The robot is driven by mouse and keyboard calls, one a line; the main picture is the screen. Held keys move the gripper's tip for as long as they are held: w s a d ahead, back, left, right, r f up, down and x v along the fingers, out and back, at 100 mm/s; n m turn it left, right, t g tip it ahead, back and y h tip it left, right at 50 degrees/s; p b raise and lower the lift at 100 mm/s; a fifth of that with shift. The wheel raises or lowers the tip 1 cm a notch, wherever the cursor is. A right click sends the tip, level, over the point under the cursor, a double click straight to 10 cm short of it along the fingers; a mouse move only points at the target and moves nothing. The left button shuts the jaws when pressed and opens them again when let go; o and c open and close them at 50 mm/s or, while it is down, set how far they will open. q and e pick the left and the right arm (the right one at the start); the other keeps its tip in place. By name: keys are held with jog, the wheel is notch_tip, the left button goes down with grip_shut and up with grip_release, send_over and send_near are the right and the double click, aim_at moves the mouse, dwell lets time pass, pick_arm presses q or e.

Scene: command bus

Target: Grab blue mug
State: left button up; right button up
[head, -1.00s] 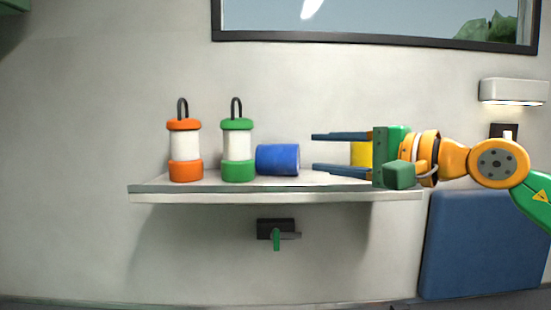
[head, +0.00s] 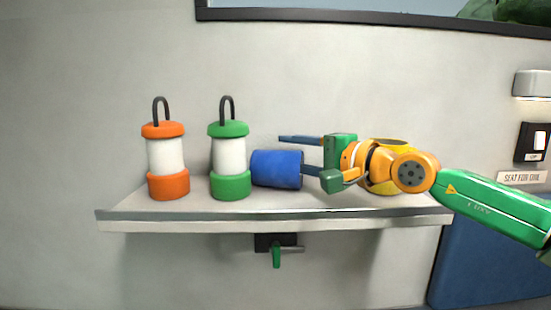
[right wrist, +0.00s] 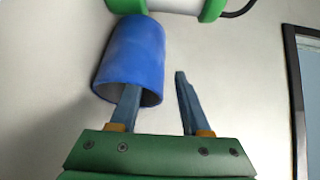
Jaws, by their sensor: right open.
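The blue mug (head: 276,169) lies on its side on the shelf, to the right of the green lantern, with its mouth toward my right gripper. My right gripper (head: 291,154) is open and comes in from the right. Its upper finger reaches above the mug; its lower finger ends at the mouth. In the right wrist view, one finger of the gripper (right wrist: 156,82) overlaps the open mouth of the blue mug (right wrist: 130,55), apparently just inside it. The other finger is beside the mug, apart from it. My left gripper is not in view.
The shelf (head: 275,214) also holds an orange lantern (head: 167,160), a green lantern (head: 229,160) close beside the mug, and a yellow object (head: 384,186) partly hidden behind my right arm. A dark fixture with a green handle (head: 276,252) sits below the shelf.

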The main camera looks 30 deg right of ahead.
jog(key=shift+w+d+f, duration=0.15)
jog(key=shift+c, duration=1.2)
jog(key=c, duration=0.4)
jog(key=shift+s, duration=0.25)
grip_shut()
jog(key=shift+r, duration=0.2)
